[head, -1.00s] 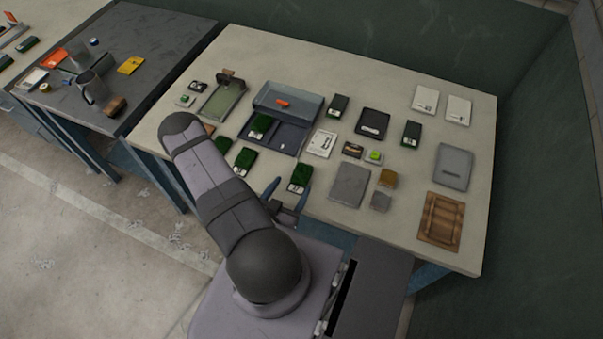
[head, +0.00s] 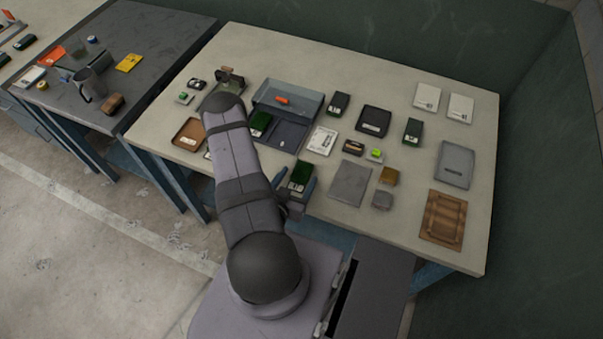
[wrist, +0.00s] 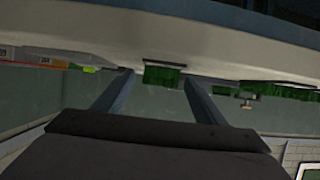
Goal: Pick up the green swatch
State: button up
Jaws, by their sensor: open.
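A green swatch (head: 301,173) with a pale label at its lower end lies flat near the table's front edge. My gripper (head: 295,184) is open at this swatch's near end, one blue finger to each side. In the wrist view, a green swatch (wrist: 164,75) shows between the two open fingers (wrist: 160,84), with a gap on both sides. I cannot tell whether the fingertips touch the table. Another green swatch (head: 260,124) lies in the blue tray, partly hidden by my arm. Darker green swatches (head: 338,104) (head: 412,131) lie further back.
The open blue tray (head: 290,97) stands at the back middle. A grey plate (head: 350,183), small blocks (head: 388,175) and a white card (head: 322,140) lie right of my gripper. A brown tray (head: 188,134) is left of my arm. The table's right front has some free room.

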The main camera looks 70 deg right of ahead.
jog(key=shift+x, duration=1.05)
jog(key=c, duration=1.1)
jog(key=shift+r, duration=0.15)
